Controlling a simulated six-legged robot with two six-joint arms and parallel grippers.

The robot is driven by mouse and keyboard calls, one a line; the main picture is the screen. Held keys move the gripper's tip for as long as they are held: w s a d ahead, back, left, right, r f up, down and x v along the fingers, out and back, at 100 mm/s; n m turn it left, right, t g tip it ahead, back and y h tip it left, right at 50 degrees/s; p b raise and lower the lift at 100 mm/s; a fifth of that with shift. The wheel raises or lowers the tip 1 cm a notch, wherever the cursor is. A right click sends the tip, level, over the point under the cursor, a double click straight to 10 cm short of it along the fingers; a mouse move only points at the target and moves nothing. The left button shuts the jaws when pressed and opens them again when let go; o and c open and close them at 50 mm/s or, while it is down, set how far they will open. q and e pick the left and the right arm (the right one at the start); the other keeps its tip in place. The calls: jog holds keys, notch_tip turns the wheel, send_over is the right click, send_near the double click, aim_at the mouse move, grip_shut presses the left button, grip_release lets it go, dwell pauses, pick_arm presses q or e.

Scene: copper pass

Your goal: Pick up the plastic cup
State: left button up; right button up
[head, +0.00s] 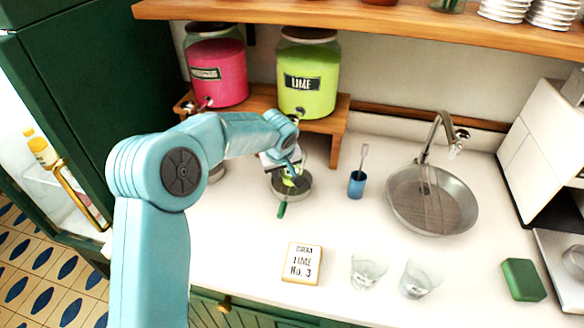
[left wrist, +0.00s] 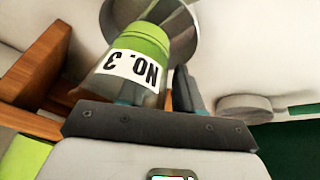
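A green cup with a white "NO. 3" label (left wrist: 150,42) is close in front of my left gripper in the left wrist view, with a round metal dish (left wrist: 198,22) behind it. One finger overlaps the label and the other is at the cup's right edge; I cannot tell whether they grip it. In the head view my left gripper (head: 290,166) is over a metal bowl (head: 306,190) below the lime dispenser, and mostly hides the green thing there. Two clear cups stand at the counter's front, one left (head: 368,272) and one right (head: 420,278). My right gripper is not in view.
A wooden stand (head: 338,130) carries pink (head: 217,65) and lime (head: 309,80) dispensers. A "LIME No. 3" card (head: 302,263) lies in front. A blue pot (head: 356,186), sink (head: 432,200) and green sponge (head: 523,280) are to the right. A shelf (head: 380,14) hangs above.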

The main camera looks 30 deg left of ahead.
pick_arm(q)
grip_shut()
jog(key=shift+s+r, duration=0.1)
jog(key=shift+s+d+r+b, duration=0.3)
jog(key=shift+s+r+b, duration=0.25)
jog(key=shift+s+r, duration=0.1)
jog(key=s+d+r+b, duration=0.3)
jog(key=s+d+r, duration=0.2)
jog(key=s, duration=0.6)
jog(key=shift+d+r+b, duration=0.2)
jog(key=shift+r+b, duration=0.2)
jog(key=shift+r, duration=0.35)
dwell(2.1)
